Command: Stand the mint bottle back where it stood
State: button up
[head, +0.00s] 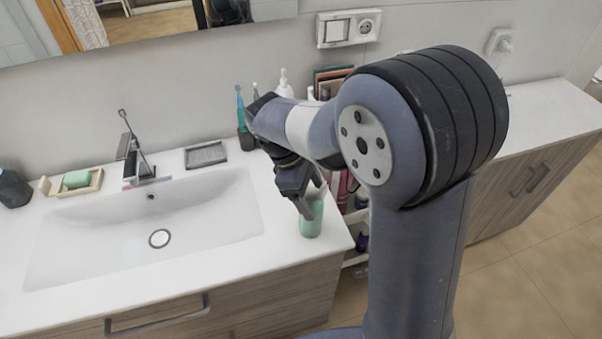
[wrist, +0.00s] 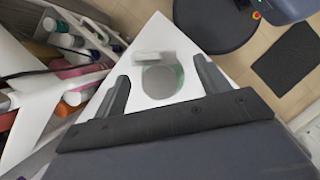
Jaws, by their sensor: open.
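The mint bottle (head: 311,220) stands upright on the front right corner of the white counter. In the wrist view I look down on it as a round grey top with a mint rim (wrist: 161,82). My gripper (head: 308,204) points down at it, and its fingers partly cover the bottle's upper part in the head view. In the wrist view my gripper (wrist: 162,76) is open, one finger on each side of the bottle, with white counter showing between. I cannot tell how far down the fingers reach.
A cart (head: 357,258) with several bottles is beside the counter's right edge; its bottles (wrist: 75,70) also show in the wrist view. The sink (head: 150,225) is left of the mint bottle. A toothbrush cup (head: 247,140) and soap dish (head: 75,182) stand farther back.

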jog(key=v, duration=0.9)
jog(key=shift+a+r+b, duration=0.15)
jog(key=shift+r+b, duration=0.2)
